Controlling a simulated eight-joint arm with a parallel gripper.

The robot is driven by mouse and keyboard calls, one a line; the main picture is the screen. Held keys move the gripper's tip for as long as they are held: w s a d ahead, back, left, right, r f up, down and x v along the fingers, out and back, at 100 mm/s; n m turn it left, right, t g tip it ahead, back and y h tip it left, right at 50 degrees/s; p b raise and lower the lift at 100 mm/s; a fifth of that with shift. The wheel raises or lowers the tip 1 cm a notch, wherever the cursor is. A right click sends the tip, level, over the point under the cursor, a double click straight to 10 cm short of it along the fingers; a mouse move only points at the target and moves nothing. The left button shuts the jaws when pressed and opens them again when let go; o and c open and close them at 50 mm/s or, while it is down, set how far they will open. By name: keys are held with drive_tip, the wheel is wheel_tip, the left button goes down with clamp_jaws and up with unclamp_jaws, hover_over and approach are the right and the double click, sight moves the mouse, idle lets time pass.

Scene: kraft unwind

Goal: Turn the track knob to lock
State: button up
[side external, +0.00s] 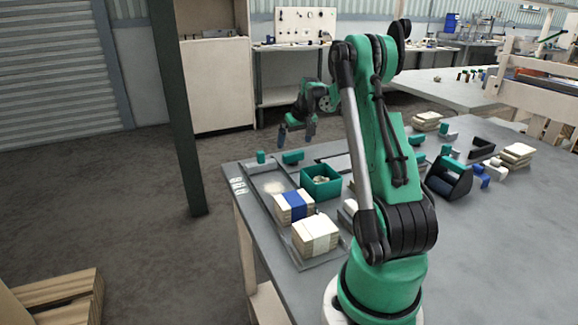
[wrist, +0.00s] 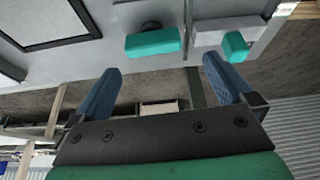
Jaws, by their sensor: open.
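My gripper (side external: 296,136) hangs above the far edge of the grey table, its two blue fingers apart and pointing down. In the wrist view my gripper (wrist: 161,66) is open, with nothing between its fingers. A teal block (side external: 292,157) lies on the table just below it; a wide teal block also shows in the wrist view (wrist: 153,42), apart from the fingers, with a dark round part behind it. A smaller teal block (side external: 261,157) stands on a grey strip to the left. I cannot tell which of these is the track knob, or its setting.
A green open box (side external: 321,183) stands on the table, with a stack wrapped in a blue band (side external: 294,206) and another pale stack (side external: 316,235) nearer. A dark post (side external: 178,110) rises left of the table. Black holders (side external: 449,178) and small blocks lie to the right.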

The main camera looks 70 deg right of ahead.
sight(294, 153)
drive_tip(key=shift+s+d+f, duration=0.25)
drive_tip(key=shift+d+f, duration=0.1)
drive_tip(key=shift+d, duration=0.05)
drive_tip(key=shift+d+f, duration=0.15)
drive_tip(key=shift+f, duration=0.2)
drive_tip(key=shift+x, duration=2.3)
drive_tip(key=shift+w, duration=0.1)
drive_tip(key=c, duration=1)
drive_tip(key=shift+o, duration=0.2)
